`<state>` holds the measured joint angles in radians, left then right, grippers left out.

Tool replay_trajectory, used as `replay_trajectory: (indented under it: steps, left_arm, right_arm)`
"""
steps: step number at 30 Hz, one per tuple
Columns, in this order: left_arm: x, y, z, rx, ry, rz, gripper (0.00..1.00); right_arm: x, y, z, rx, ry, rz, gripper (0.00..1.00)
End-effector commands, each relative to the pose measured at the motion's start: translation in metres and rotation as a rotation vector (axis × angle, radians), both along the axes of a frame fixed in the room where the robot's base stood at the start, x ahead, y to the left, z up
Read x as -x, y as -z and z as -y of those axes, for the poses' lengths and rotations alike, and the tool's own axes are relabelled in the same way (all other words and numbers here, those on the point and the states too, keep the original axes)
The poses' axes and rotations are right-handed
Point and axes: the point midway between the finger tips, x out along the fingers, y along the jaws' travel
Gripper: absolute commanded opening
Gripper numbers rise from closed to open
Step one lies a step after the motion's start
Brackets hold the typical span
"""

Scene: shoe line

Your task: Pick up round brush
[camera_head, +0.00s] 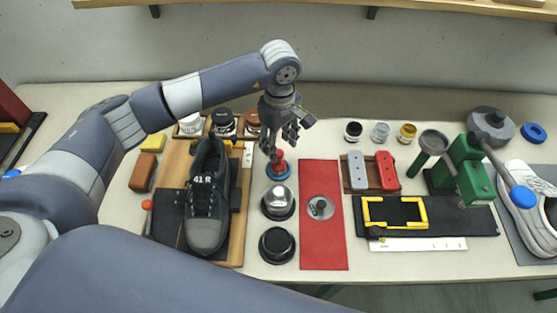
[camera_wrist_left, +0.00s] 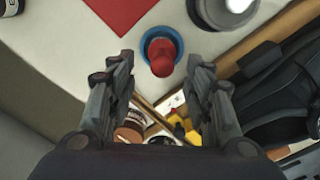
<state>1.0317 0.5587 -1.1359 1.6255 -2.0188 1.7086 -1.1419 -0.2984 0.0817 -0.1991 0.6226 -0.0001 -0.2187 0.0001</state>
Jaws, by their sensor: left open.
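The round brush, seen as a red knob on a round blue base (camera_head: 279,168), stands upright on the table to the right of the black shoe. It also shows in the left wrist view as a red knob (camera_wrist_left: 161,55) inside a blue ring. My left gripper (camera_head: 282,147) points down just above it, with fingers open. In the left wrist view the left gripper's fingers (camera_wrist_left: 160,68) are spread to either side of the knob's line, and nothing is held. No contact with the knob is visible. Its bristles are hidden. My right gripper is out of view.
The black shoe (camera_head: 208,205) lies on a wooden board at left. Silver (camera_head: 278,198) and black (camera_head: 277,243) domed pieces stand in front of the brush. A red mat (camera_head: 322,245) lies at right. Jars (camera_head: 223,120) stand behind the gripper.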

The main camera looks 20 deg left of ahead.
Motion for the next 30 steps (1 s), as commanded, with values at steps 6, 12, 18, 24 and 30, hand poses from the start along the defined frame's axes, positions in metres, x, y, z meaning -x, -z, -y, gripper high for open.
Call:
replay_trajectory:
  steps: [6, 12, 18, 24, 30]
  left_arm:
    - [0.003, 0.023, -0.002, -0.002, -0.001, -0.007, 0.47]
    - [0.002, 0.046, -0.002, -0.001, 0.000, -0.003, 0.47]
    - [0.002, 0.048, -0.002, 0.000, 0.000, -0.001, 0.47]
    - [0.002, 0.048, -0.002, 0.000, 0.000, -0.001, 0.10]
    - [0.002, 0.048, -0.002, 0.000, 0.000, -0.001, 0.00]
  right_arm:
    - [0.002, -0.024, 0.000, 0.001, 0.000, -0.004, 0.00]
    - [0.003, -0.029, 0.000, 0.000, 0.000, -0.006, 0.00]
    - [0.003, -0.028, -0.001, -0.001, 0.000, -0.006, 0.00]
    - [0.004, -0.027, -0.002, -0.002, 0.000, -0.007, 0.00]
    - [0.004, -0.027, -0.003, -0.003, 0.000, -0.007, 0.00]
